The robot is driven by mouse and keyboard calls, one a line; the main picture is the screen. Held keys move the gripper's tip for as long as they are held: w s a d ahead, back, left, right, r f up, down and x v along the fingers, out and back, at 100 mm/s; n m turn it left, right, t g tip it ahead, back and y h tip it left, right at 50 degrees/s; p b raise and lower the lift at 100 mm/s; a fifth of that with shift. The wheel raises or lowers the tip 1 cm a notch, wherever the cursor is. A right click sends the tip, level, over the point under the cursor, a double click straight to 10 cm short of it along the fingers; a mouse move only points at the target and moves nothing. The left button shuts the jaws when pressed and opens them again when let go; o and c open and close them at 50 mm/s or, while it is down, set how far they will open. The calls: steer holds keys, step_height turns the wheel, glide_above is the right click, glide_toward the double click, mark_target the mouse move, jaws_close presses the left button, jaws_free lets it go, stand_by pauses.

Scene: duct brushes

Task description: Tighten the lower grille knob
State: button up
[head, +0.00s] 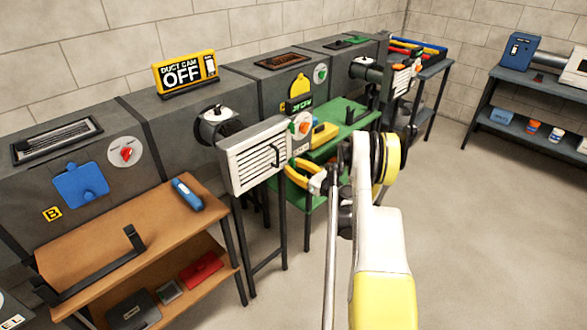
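A white louvred grille (256,158) with a dark handle (274,154) stands out from the front of the grey duct, left of centre. An orange-red knob (304,128) sits on a pale plate just right of the grille's upper corner. I cannot make out a separate lower grille knob; the grille's lower right edge is close to my arm's end. My gripper (316,181) is small in view, right of the grille's lower part and beside a yellow curved piece (298,170). I cannot tell whether they touch, or whether the fingers are open or shut.
A brown workbench (110,225) with a blue tool (187,194) stands at the left. A green table (340,125) stands behind my arm. A second grille (404,76) is farther along the duct. A dark shelf (540,90) is at the far right. The floor at right is clear.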

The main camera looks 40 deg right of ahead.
mark_target(289, 143)
step_height(289, 143, up, 10)
steer(key=shift+f, duration=0.15)
steer(key=shift+f, duration=0.1)
stand_by(0.6)
